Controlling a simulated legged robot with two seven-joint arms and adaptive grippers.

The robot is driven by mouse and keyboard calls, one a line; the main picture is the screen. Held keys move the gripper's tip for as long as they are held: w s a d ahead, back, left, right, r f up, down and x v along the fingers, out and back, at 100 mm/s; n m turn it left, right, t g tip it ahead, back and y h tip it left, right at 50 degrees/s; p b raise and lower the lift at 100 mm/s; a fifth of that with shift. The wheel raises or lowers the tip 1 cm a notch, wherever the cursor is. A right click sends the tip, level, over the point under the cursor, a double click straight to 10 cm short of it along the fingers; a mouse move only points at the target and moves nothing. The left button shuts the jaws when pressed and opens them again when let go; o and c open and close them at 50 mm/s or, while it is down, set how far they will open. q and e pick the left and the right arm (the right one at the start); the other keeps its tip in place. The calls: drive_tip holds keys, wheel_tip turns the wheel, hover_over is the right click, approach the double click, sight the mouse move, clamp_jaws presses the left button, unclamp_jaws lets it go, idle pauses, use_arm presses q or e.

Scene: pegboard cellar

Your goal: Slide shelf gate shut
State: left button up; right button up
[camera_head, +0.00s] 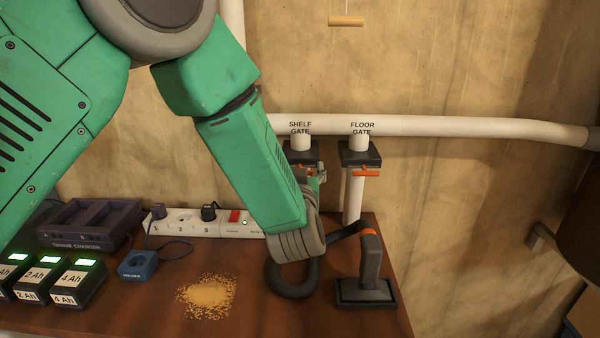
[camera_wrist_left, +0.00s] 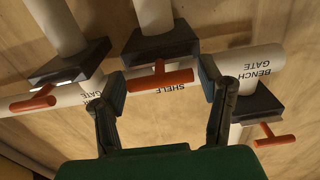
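The shelf gate is a dark block (camera_head: 300,153) on the white pipe, under the label SHELF GATE in the head view. Its orange T-shaped handle (camera_wrist_left: 160,78) shows clearly in the left wrist view, with the dark gate block (camera_wrist_left: 160,45) behind it. My left gripper (camera_wrist_left: 165,88) is open, with one finger on each side of the handle and visible gaps between. In the head view my left gripper (camera_head: 314,180) is mostly hidden behind my forearm, just below the gate. My right gripper is not in view.
The floor gate (camera_head: 360,153) with its orange handle is close on the right. The bench gate (camera_wrist_left: 260,100) shows in the left wrist view. A black hose nozzle (camera_head: 370,270), power strip (camera_head: 185,220), charger (camera_head: 88,225) and sawdust pile (camera_head: 207,297) are on the bench.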

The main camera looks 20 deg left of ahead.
use_arm(q)
drive_tip(key=shift+w+f, duration=0.15)
drive_tip(key=shift+w, duration=0.05)
drive_tip(key=v, duration=1.2)
